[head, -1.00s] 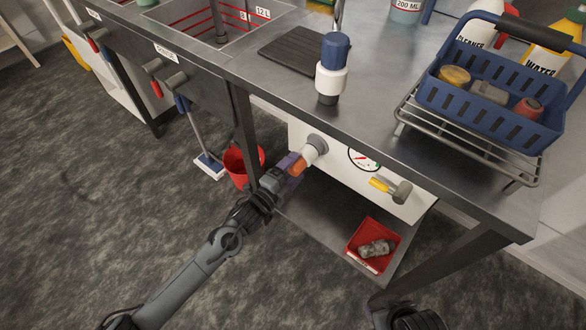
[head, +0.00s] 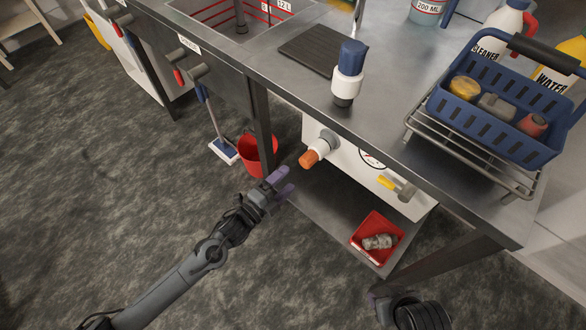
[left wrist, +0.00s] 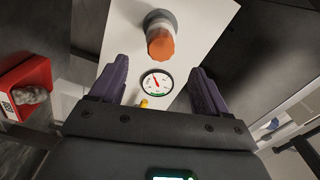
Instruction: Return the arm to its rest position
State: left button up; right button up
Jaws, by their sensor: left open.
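My left gripper (head: 281,183) is open and empty, in front of the white panel under the bench. It is apart from the orange-tipped knob (head: 309,159) on that panel. In the left wrist view the two purple fingers of my left gripper (left wrist: 163,88) are spread wide. The orange knob (left wrist: 161,43) shows beyond them, with the round gauge (left wrist: 156,83) between them. Part of my right arm shows at the bottom right of the head view, by the bench leg; its fingertips are not clearly seen.
The steel bench holds a blue basket (head: 487,122) on a wire rack, a blue-and-white bottle (head: 348,75) and a dark mat (head: 312,50). A red tray (head: 365,228) sits on the lower shelf. A red bucket (head: 257,157) stands on the floor.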

pick_arm(q)
jog(key=shift+s+a, duration=0.5)
jog(key=shift+s, duration=0.05)
